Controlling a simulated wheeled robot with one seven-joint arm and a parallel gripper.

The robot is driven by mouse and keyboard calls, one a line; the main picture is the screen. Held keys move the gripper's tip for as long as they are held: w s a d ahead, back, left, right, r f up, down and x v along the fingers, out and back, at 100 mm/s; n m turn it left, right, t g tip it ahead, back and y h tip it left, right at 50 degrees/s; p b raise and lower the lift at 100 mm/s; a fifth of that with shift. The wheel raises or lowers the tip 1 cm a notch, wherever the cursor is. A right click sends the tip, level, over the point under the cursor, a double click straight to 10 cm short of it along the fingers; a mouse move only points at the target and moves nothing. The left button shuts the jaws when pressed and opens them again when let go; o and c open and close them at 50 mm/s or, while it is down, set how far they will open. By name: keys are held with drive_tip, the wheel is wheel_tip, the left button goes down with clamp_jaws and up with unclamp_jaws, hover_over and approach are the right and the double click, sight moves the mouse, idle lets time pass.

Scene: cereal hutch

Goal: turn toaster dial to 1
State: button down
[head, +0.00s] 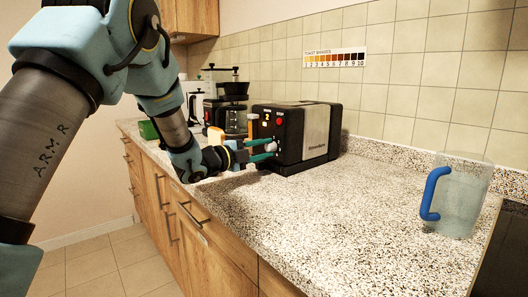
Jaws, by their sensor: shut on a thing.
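The black toaster (316,132) with a silver side panel stands on the speckled counter against the tiled wall. Its control face is turned left and carries a small lit display that seems to read 2 (266,124), a red mark and a pale round dial (271,146). My gripper (272,150) has two green fingers reaching to this face, level with the dial. The fingers are shut on the dial, one above and one below it. The fingers partly hide the dial, and its exact setting mark is too small to read.
A toast shade chart (334,58) numbered 1 to 10 is on the wall. A coffee maker (232,108) and a green item (148,130) stand behind my arm. A clear pitcher with a blue handle (432,192) is at the right. The front counter is clear.

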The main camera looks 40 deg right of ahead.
idle(0.4)
drive_tip(key=c, duration=0.5)
unclamp_jaws()
drive_tip(key=a, duration=0.3)
drive_tip(key=a+b, duration=0.1)
drive_tip(key=a, duration=0.3)
drive_tip(key=a+b, duration=0.1)
drive_tip(key=a, duration=0.3)
drive_tip(key=shift+w, duration=0.3)
